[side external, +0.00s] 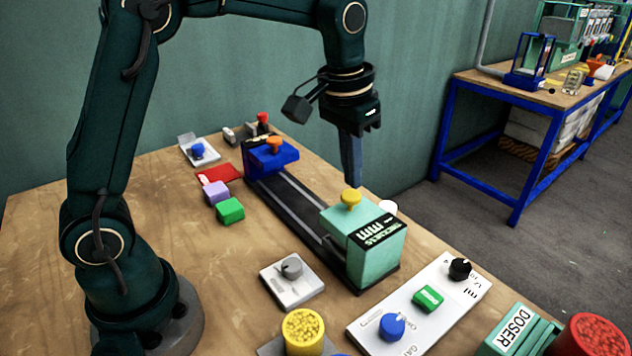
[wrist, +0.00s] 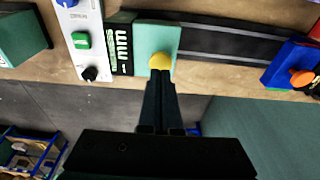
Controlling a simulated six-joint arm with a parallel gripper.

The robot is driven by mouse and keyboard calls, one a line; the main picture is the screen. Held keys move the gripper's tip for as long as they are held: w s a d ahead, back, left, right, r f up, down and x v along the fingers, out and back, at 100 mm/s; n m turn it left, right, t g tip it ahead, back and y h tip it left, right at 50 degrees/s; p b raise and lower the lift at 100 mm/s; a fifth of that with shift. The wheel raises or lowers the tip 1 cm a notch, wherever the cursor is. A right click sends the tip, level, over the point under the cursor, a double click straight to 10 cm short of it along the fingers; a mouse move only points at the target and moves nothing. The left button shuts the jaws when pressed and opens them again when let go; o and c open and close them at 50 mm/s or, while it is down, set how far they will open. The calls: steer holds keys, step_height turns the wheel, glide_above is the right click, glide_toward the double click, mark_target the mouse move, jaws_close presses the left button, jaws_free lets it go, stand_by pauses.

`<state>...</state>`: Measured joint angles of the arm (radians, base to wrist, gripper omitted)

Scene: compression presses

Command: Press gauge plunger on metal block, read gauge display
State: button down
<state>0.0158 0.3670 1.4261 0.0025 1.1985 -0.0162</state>
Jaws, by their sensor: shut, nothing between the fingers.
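The gauge is a pale green box (side external: 376,252) with a black display face (side external: 375,233) at the near end of a dark rail. A yellow plunger knob (side external: 350,198) stands on its top. My gripper (side external: 353,184) points down with its fingers together, just above or behind the yellow knob. In the wrist view the fingertips (wrist: 160,82) are close to the yellow knob (wrist: 161,63); I cannot tell whether they touch. The display text reads "mm", but no number is legible. A blue block (side external: 270,158) with an orange knob (side external: 274,142) sits at the rail's far end. No plain metal block is clearly identifiable.
A white panel (side external: 366,331) with blue, green and black controls lies in front of the gauge. A grey-knob plate (side external: 284,288), green block (side external: 230,210) and purple block (side external: 216,192) lie left of the rail (side external: 290,202). A yellow jar (side external: 302,331) stands at the front.

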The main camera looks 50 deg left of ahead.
mark_target(350, 194)
steer(key=shift+f, duration=1.2)
stand_by(1.1)
steer(key=shift+r, duration=3.55)
steer(key=s+r+t, duration=0.2)
steer(key=s+r, duration=0.3)
steer(key=s, duration=0.3)
steer(key=s+f+t, duration=0.1)
steer(key=s+f, duration=0.7)
steer(key=s, duration=0.1)
steer(key=shift+a+f+t, duration=0.25)
steer(key=shift+f+t, duration=0.1)
steer(key=shift+t, duration=0.05)
